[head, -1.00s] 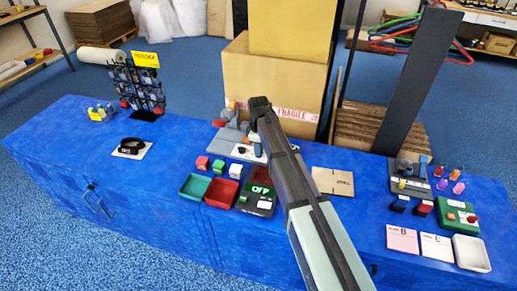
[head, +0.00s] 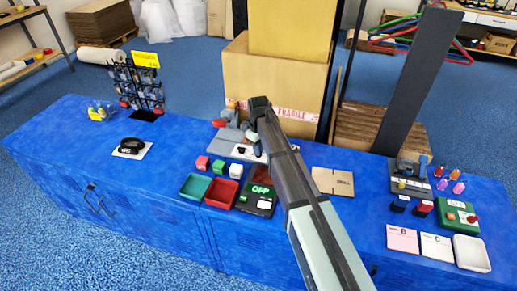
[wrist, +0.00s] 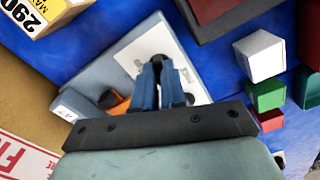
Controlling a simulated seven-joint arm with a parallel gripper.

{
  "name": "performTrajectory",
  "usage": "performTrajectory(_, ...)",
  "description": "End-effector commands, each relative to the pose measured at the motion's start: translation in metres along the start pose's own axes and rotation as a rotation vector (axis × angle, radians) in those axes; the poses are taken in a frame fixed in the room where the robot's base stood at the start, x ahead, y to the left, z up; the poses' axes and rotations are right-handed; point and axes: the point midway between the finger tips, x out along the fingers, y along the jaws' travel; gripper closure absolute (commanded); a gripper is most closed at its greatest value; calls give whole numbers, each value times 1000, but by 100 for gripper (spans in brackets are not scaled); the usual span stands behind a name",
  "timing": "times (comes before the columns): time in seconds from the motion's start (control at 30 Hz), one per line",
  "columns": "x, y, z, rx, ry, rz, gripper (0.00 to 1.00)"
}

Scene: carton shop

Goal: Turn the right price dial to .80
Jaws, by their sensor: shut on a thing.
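A white panel (wrist: 138,52) lies on a grey-blue base (wrist: 105,65) in the wrist view. My gripper (wrist: 160,72) has its blue fingers close together over the panel, shut on a dark round dial (wrist: 158,59) that is mostly hidden between them. No scale or number by the dial is readable, so I cannot tell its setting. In the head view the white panel (head: 246,153) stands near the middle of the blue counter, with a dark knob (head: 241,150) on its left part. My arm covers its right part, and my fingertips are hidden there.
A cardboard box (head: 270,85) with FRAGILE tape stands behind the panel. In front are a teal tray (head: 194,187), a red tray (head: 222,191), small cubes and a dark device (head: 257,200) with a green display. A flat carton (head: 332,182) lies to the right.

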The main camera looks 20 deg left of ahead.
Motion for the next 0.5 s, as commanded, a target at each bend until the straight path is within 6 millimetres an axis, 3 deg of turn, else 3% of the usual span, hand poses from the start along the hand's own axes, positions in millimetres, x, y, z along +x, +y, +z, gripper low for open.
performTrajectory(0.5, 0, 0, 0, 490, 0, 0, 100)
